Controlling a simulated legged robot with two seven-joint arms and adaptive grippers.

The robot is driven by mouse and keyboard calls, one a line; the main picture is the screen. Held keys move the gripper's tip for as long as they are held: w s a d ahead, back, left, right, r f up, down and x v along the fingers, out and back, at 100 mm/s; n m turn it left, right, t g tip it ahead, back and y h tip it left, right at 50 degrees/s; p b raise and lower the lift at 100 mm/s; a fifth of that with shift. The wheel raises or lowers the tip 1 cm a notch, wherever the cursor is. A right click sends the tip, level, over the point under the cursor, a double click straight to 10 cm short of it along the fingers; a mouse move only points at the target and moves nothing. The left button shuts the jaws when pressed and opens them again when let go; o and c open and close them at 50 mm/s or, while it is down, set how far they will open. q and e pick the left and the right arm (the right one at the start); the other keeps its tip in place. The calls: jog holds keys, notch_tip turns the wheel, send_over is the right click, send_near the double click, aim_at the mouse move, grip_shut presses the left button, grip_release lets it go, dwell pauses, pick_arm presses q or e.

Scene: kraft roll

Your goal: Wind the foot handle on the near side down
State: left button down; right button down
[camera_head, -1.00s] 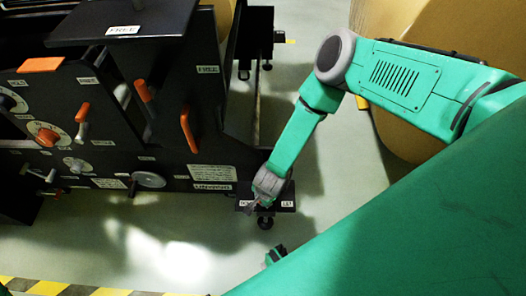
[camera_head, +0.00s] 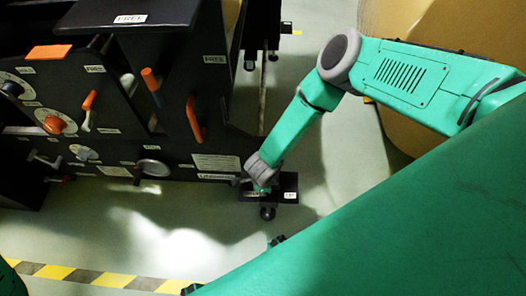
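The near-side foot of the black machine has a dark plate (camera_head: 284,188) with small white labels, low at the machine's right end. A round black knob (camera_head: 268,213) shows below the plate's front edge. My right gripper (camera_head: 259,190) reaches down from the right to the plate's left part. Its fingers are small, dark and overlap the plate, so I cannot tell whether they touch or hold a handle, or how far they are open. The foot handle itself is not clearly visible and may be hidden by the gripper. My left gripper is not in view.
The machine's side panel carries orange levers (camera_head: 194,118), an orange-centred dial (camera_head: 54,124) and a round grey disc (camera_head: 153,168). A large brown roll (camera_head: 393,25) stands behind my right arm. Yellow-black floor tape (camera_head: 85,275) runs at the bottom left. The floor between is clear.

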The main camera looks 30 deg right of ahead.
jog(key=shift+w, duration=0.15)
dwell(0.3)
jog(key=c, duration=1.5)
grip_release()
jog(key=shift+o, duration=0.2)
notch_tip(320, 180, up, 12)
jog(key=s+a, duration=0.1)
jog(key=s, duration=0.1)
jog(key=shift+a+f, duration=0.15)
